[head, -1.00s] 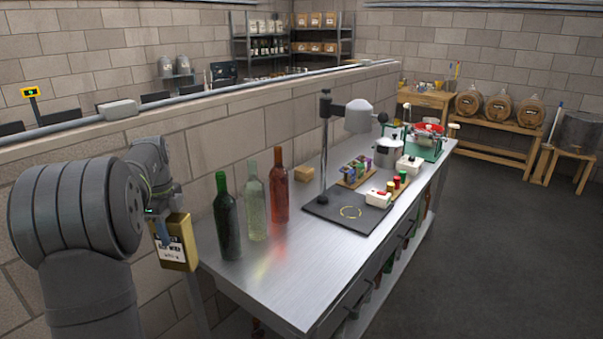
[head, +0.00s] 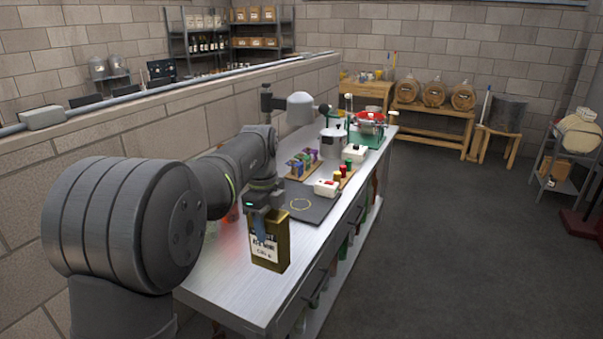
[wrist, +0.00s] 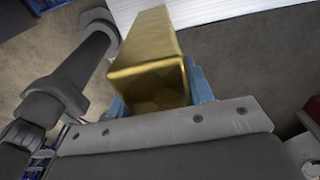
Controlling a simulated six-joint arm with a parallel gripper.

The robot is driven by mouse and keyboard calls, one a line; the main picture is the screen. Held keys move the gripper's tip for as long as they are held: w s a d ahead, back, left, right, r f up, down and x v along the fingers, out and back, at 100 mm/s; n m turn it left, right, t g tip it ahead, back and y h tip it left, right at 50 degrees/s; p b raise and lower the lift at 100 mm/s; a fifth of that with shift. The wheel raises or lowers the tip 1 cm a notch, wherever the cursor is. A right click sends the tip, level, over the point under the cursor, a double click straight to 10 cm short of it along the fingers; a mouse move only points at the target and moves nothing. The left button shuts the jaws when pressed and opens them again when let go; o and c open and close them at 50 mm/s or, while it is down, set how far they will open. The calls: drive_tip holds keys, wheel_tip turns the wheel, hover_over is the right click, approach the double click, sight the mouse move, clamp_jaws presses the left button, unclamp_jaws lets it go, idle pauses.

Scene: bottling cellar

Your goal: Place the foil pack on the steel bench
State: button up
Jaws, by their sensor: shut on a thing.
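The foil pack (head: 277,252) is a gold, upright block with a white label. My gripper (head: 262,230) is shut on it, with a blue finger against its labelled side. In the wrist view the gold pack (wrist: 152,45) sits between the blue fingers (wrist: 160,95). The steel bench (head: 225,278) is a long, shiny table running away from me. In the head view the pack appears in front of the bench's near part, close to its front edge. Its height above the top is hard to tell.
A dark mat (head: 322,208) with a stand lies beyond the pack. A white box (head: 326,188), small jars and a pot (head: 332,142) stand farther back. The near bench top looks bare.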

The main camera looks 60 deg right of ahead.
drive_tip(key=w+f, duration=1.1)
drive_tip(key=shift+d, duration=0.15)
drive_tip(key=shift+w, duration=0.1)
drive_tip(key=shift+f, duration=0.1)
drive_tip(key=o, duration=1.4)
drive_tip(key=shift+c, duration=0.2)
wheel_tip(320, 180, up, 12)
drive_tip(key=shift+w, duration=0.3)
